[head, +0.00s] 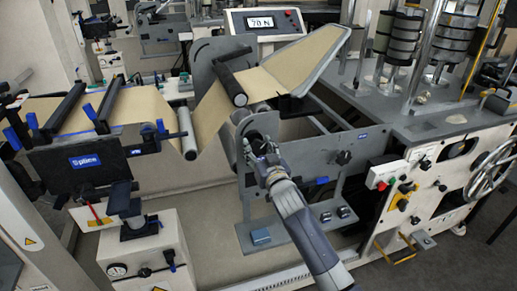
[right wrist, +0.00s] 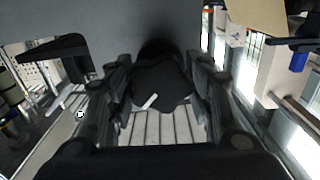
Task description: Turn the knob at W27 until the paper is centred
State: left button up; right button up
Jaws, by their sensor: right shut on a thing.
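My right gripper (head: 262,163) is at the grey side plate below the rollers in the head view. In the right wrist view, the fingers of my right gripper (right wrist: 160,95) are shut on a dark knob (right wrist: 158,75) with a pale pointer mark, in front of a grey panel. In the head view the gripper hides most of this knob. The brown paper web (head: 212,108) runs over dark rollers and past a bright metal roller (head: 187,133). I cannot read the label W27. My left gripper is not in view.
A display (head: 264,22) reading 70 N stands above the machine. Another black knob (head: 343,157) is on the side panel to the right. A handwheel (head: 494,170) and red button (head: 382,186) are at the far right. A cream cabinet (head: 150,255) stands at the front left.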

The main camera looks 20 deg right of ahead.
jog(key=m, duration=0.2)
jog(key=shift+m, duration=0.4)
jog(key=shift+r+m+p, duration=0.1)
jog(key=shift+m+p, duration=0.6)
jog(key=shift+m, duration=0.4)
jog(key=m, duration=0.3)
jog(key=shift+p, duration=0.4)
jog(key=o, duration=1.1)
